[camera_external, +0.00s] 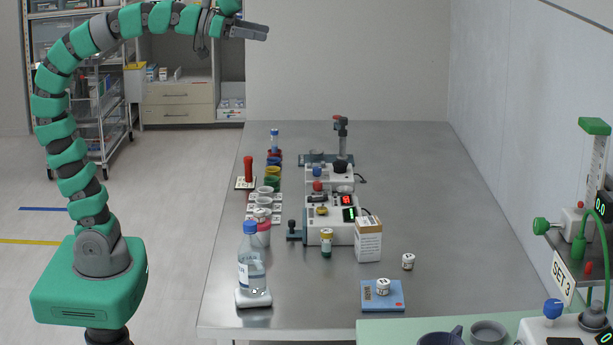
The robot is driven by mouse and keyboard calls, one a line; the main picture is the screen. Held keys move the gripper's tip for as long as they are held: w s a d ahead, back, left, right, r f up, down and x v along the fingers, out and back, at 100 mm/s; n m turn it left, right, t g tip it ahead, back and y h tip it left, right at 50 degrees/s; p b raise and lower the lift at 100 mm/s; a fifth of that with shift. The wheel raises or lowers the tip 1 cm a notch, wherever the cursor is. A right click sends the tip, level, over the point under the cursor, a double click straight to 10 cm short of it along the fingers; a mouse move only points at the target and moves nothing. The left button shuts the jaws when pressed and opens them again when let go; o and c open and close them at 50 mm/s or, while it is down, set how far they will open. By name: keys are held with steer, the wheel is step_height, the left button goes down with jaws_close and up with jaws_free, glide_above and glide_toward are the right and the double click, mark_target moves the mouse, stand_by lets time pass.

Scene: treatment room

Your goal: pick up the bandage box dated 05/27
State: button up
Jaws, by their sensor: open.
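A white box with a tan top (368,242) stands upright on the grey metal table (430,200). Its front carries small print, and I cannot read a date on it, so I cannot tell if it is the bandage box dated 05/27. My gripper (262,32) is open and empty at the top of the picture. It is raised high, well above and apart from the table and the box.
A white device with lit displays (332,218) stands beside the box. A blue pad (382,295) with a small white jar is in front. A clear bottle with a blue cap (252,262) stands at the left edge. The table's right side is clear.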

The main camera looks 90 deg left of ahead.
mark_target(368, 230)
steer(key=w+d+f+g, duration=0.1)
steer(key=w+d+f, duration=0.2)
steer(key=w+f, duration=0.6)
steer(key=w+d+f, duration=0.3)
steer(key=w+f, duration=0.2)
steer(key=f, duration=0.8)
step_height(368, 230, down, 24)
steer(key=a+f+n+g+y+p, duration=0.1)
steer(key=a+n+y, duration=0.1)
steer(key=x, duration=0.8)
steer(key=shift+w+a+r, duration=0.1)
steer(key=shift+w+r, duration=0.2)
steer(key=shift+r, duration=0.05)
steer(key=shift+r+b+x, duration=0.15)
steer(key=shift+b+x, duration=0.1)
steer(key=shift+x, duration=0.7)
steer(key=shift+r+b+x, duration=0.2)
steer(key=shift+b+x, duration=0.05)
steer(key=shift+x, duration=0.75)
steer(key=shift+r+b+x, duration=0.15)
steer(key=shift+b+x, duration=0.1)
steer(key=shift+x, duration=0.7)
steer(key=shift+w+a, duration=0.1)
steer(key=shift+w, duration=0.05)
steer(key=c, duration=1.1)
